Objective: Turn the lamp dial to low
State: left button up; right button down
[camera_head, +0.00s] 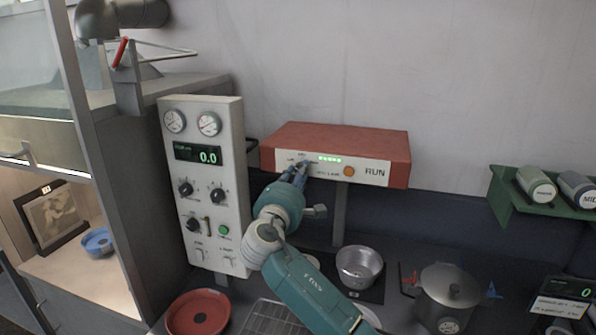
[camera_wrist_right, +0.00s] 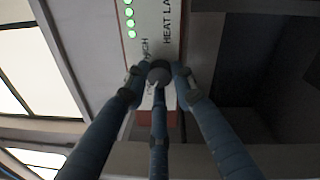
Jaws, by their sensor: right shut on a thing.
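The heat lamp unit is a long red box (camera_head: 340,143) with a white front panel. My right gripper (camera_head: 298,170) reaches up to the left end of this panel. In the right wrist view the dark round lamp dial (camera_wrist_right: 158,71) sits between my right gripper's (camera_wrist_right: 160,80) three blue fingers, which are closed around it. The word HIGH shows beside the dial, and the panel reads HEAT LA. The fingers hide much of the dial in the head view. My left gripper is out of view.
A white control panel (camera_head: 236,180) with gauges, knobs and a 0.0 display stands left of my right arm. A green shelf (camera_head: 506,205) holds canisters at right.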

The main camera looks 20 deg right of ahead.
jog(key=shift+f, duration=0.3)
jog(key=c, duration=1.7)
grip_release()
jog(key=shift+o, duration=1.3)
jog(key=shift+r, duration=0.2)
jog(key=r+v, duration=0.1)
jog(key=v, duration=1.1)
jog(key=shift+f, duration=0.5)
jog(key=shift+s, duration=0.1)
